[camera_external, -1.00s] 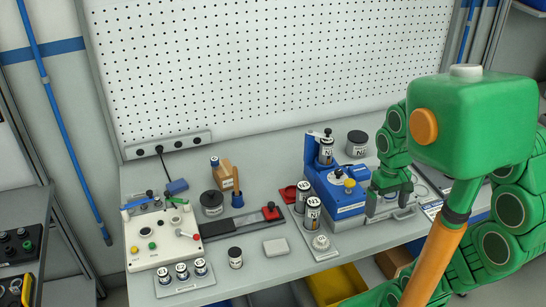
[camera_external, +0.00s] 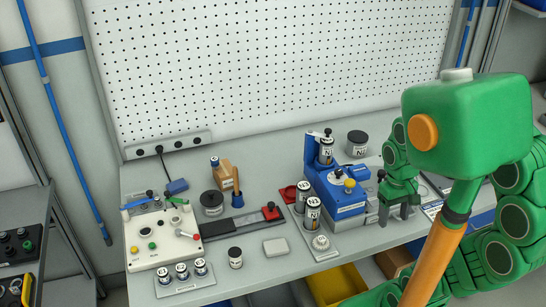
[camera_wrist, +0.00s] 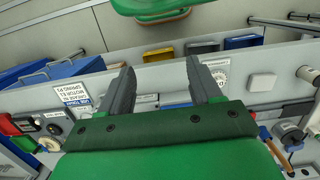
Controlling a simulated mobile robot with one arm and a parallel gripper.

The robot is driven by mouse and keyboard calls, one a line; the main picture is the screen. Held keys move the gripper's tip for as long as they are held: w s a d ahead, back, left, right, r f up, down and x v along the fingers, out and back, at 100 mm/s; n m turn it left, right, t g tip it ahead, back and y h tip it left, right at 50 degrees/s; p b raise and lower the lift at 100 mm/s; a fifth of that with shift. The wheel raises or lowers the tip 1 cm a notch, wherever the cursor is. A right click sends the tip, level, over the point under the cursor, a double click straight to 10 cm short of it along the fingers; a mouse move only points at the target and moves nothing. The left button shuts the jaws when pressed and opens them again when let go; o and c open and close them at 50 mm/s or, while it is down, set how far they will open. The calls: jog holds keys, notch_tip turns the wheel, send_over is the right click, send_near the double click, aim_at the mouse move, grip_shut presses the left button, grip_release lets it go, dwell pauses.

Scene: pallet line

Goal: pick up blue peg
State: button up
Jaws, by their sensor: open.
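No separate blue peg can be made out for certain. A small blue piece with a brown handle (camera_external: 237,198) stands mid-bench beside a wooden block. My gripper (camera_external: 397,211) is over the right part of the bench, to the right of the blue fixture (camera_external: 345,208) and far from that blue piece. In the wrist view my gripper (camera_wrist: 161,72) has its two grey fingers spread, with nothing between them.
The blue fixture holds a labelled canister (camera_external: 326,151), with more canisters (camera_external: 313,213) on its left. A white control box (camera_external: 162,240) stands at the bench's left. A yellow bin (camera_external: 335,284) sits below the front edge. A pegboard (camera_external: 280,65) stands behind.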

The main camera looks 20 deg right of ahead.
jog(key=w+t, duration=0.1)
jog(key=w, duration=0.5)
jog(key=w+a+r+t, duration=0.1)
jog(key=w+t, duration=0.1)
jog(key=w, duration=0.5)
jog(key=w+r+t, duration=0.1)
jog(key=w+t, duration=0.1)
jog(key=w, duration=0.4)
jog(key=shift+w+a, duration=0.2)
jog(key=shift+a, duration=0.1)
jog(key=w+a+r+n+t+y, duration=0.15)
jog(key=w+a+t, duration=0.3)
jog(key=w, duration=0.95)
jog(key=w+a+r+n+t, duration=0.1)
jog(key=w+a+n+t, duration=0.3)
jog(key=w, duration=1)
jog(key=n+g+y, duration=0.4)
jog(key=n+y, duration=0.2)
jog(key=y, duration=0.5)
send_over(224, 171)
jog(key=s+d, duration=0.1)
jog(key=d, duration=0.1)
jog(key=f, duration=1.5)
jog(key=shift+s+f, duration=0.2)
jog(key=shift+f, duration=0.2)
jog(key=shift+x, duration=2.15)
jog(key=x, duration=0.3)
jog(key=shift+w+a, duration=0.1)
jog(key=shift+w, duration=0.25)
